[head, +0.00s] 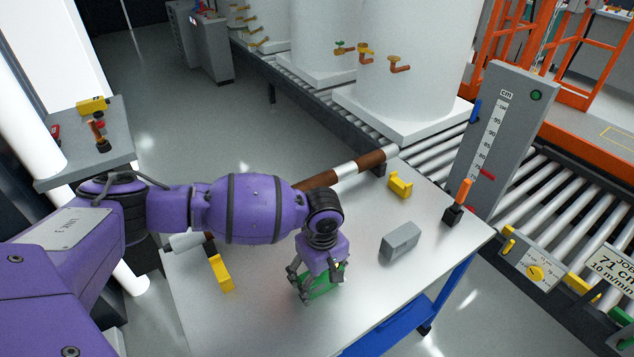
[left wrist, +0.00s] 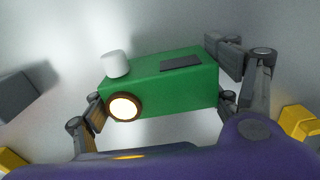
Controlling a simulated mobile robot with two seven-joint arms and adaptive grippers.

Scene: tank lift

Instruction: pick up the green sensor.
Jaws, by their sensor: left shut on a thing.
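The green sensor (left wrist: 172,83) is a green box with a white knob on top, a dark panel and a lit round lens at one end. In the left wrist view it sits between the fingers of my left gripper (left wrist: 160,100), which is shut on it. In the head view the left gripper (head: 317,281) points down at the white table, and the green sensor (head: 322,283) is partly hidden behind the fingers. I cannot tell whether the sensor touches the table. My right gripper is not in view.
On the white table (head: 270,325) are a grey block (head: 400,241), yellow brackets (head: 400,185) (head: 221,273) and an orange-handled tool in a black holder (head: 457,205). A brown-and-white rod (head: 345,170) lies at the back edge. A roller conveyor with white tanks (head: 410,60) runs behind.

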